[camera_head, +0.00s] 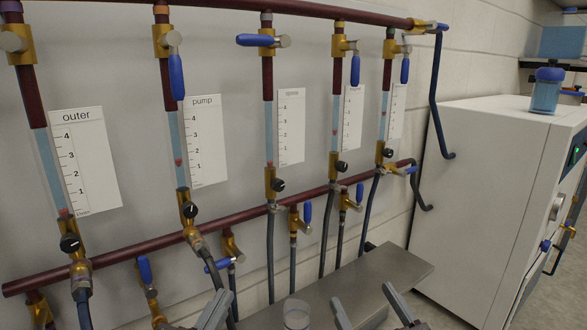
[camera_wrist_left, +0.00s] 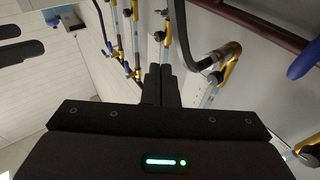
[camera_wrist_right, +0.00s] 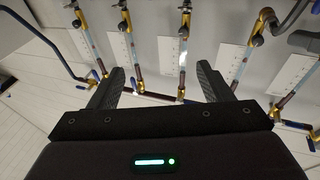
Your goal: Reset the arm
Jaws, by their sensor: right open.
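My left gripper (camera_head: 217,304) shows at the bottom of the head view, left of the clear beaker. In the left wrist view its two dark fingers (camera_wrist_left: 159,72) lie side by side, shut, with nothing visible between them. My right gripper (camera_head: 362,294) is at the bottom of the head view, right of the beaker, its two grey fingers spread apart. In the right wrist view the fingers (camera_wrist_right: 160,70) are wide open and empty, facing the panel of gauges. Most of both arms is out of view.
A wall panel carries dark red pipes (camera_head: 130,250), several flow gauges, brass fittings and blue-handled valves (camera_head: 177,77). A clear beaker (camera_head: 297,316) stands at a grey bench (camera_head: 390,268). A white cabinet (camera_head: 480,180) with a blue-lidded jar (camera_head: 546,92) stands right.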

